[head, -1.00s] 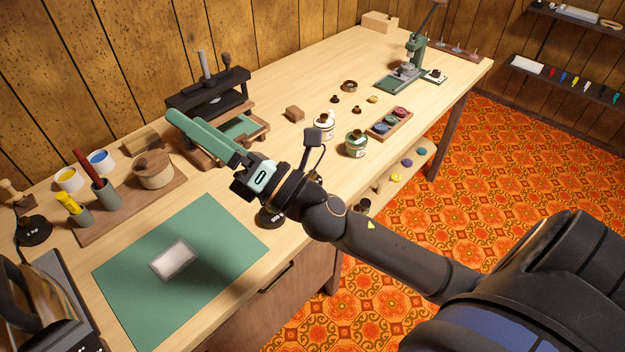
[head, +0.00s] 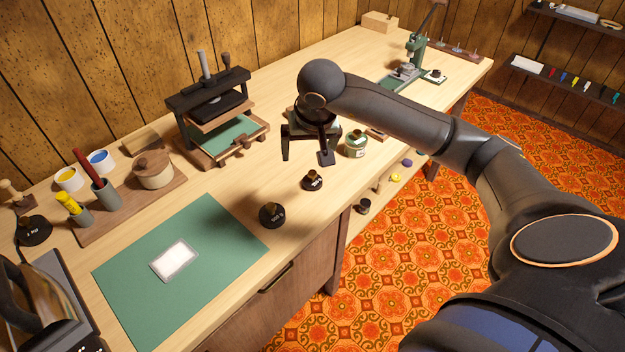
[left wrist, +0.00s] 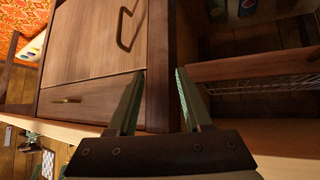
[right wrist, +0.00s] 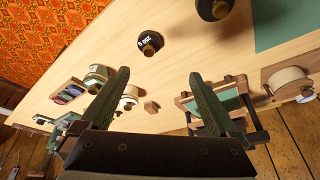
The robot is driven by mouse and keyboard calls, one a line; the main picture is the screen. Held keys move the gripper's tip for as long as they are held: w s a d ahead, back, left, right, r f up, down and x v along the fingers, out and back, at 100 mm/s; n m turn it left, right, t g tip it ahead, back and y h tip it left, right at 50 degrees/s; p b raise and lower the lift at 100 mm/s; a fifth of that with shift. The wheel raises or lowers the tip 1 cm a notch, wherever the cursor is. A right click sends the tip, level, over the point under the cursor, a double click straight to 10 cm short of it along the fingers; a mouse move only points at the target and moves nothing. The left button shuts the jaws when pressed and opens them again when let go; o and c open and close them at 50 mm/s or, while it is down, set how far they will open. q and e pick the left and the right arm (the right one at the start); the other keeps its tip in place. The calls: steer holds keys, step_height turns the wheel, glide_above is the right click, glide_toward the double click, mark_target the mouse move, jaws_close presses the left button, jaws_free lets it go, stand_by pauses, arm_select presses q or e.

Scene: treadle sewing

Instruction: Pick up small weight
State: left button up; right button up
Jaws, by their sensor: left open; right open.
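Black weights with brass knobs stand on the wooden workbench. A smaller one (head: 312,181) is near the front edge, right of a larger one (head: 271,214) beside the green mat. They also show in the right wrist view, the smaller (right wrist: 150,43) and the larger (right wrist: 213,8). My right gripper (head: 307,155) is open and empty above the bench, behind the smaller weight; its fingers (right wrist: 159,77) point toward the bench. Tiny weights farther back are hidden by my right arm in the head view. My left gripper (left wrist: 160,72) is open and empty, facing drawer fronts.
A book press (head: 215,110) stands left of the right gripper. A green-labelled jar (head: 356,144) is close on its right. The green mat (head: 135,280) holds a pale plate (head: 175,260). A 1 kg weight (head: 33,231) is at far left. Bench around the smaller weight is clear.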

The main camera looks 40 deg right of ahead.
mark_target(312, 172)
steer(key=shift+h, duration=0.3)
steer(key=x, duration=0.3)
steer(key=d+x, duration=0.1)
steer(key=x, duration=0.3)
steer(key=shift+s+d, duration=0.1)
steer(key=shift+d, duration=0.1)
steer(key=x, duration=0.4)
steer(key=shift+s+f, duration=0.25)
steer(key=shift+s, duration=0.05)
steer(key=shift+w+f, duration=0.2)
steer(key=shift+f, duration=0.25)
steer(key=shift+r, duration=0.1)
jaws_close()
